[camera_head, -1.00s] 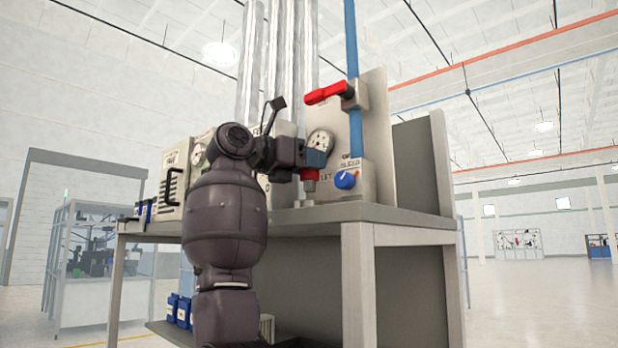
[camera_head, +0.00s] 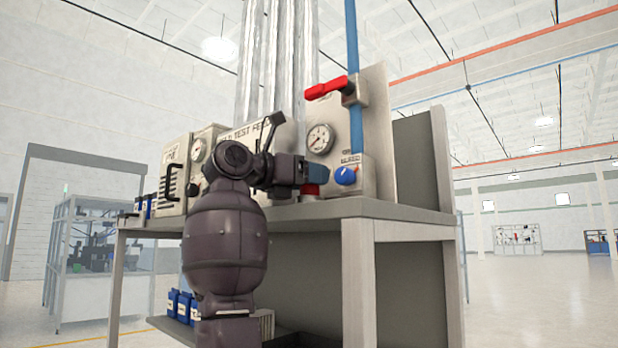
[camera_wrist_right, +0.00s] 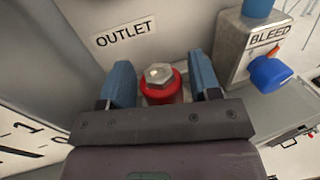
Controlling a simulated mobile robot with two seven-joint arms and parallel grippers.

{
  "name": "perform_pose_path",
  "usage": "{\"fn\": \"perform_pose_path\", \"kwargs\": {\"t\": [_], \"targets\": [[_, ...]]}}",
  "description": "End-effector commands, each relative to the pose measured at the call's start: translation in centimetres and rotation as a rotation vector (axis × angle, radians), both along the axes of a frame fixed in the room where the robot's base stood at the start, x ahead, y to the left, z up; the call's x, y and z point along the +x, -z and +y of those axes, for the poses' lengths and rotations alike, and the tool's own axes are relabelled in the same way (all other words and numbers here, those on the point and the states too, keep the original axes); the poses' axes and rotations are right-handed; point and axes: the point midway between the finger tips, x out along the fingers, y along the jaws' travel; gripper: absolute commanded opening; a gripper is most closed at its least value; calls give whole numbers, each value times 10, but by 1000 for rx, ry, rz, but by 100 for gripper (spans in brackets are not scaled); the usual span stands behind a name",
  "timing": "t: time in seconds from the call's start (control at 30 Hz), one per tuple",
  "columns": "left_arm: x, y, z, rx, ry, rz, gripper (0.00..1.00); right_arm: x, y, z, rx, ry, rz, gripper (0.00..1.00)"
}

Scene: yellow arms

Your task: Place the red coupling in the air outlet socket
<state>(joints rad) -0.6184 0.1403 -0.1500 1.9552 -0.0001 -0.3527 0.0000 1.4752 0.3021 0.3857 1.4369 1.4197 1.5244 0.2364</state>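The red coupling (camera_head: 311,190) stands upright at the outlet on the bench, with a bit of the metal socket (camera_head: 308,198) showing under it. In the right wrist view the coupling (camera_wrist_right: 161,92) has a metal hex top and sits between the blue fingers of my right gripper (camera_wrist_right: 161,80). Narrow gaps show between the fingers and the coupling, so the gripper looks open around it. In the head view my right gripper (camera_head: 312,172) is at the coupling and partly covers it. My left gripper is not in view.
An OUTLET label (camera_wrist_right: 123,33) is on the panel behind. A blue bleed knob (camera_head: 345,176) is close on the right. A pressure gauge (camera_head: 320,139) and a red-handled valve (camera_head: 328,89) are above. The bench top (camera_head: 385,210) is clear at the right.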

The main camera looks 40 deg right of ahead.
Motion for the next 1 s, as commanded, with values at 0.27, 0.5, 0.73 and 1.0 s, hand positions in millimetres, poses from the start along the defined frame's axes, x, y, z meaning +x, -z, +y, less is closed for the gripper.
{"fn": "perform_pose_path", "kwargs": {"t": [0.27, 0.5, 0.73, 1.0], "targets": [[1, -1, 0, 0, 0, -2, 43, 0, 0, 0, 0, 0, 0, 66], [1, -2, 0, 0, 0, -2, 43, 2, -5, 8, -1, -3, 0, 66], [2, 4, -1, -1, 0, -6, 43, 10, -4, 50, -1, -4, 0, 66], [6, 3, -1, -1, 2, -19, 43, 18, -5, 97, 0, -3, 0, 66]]}}
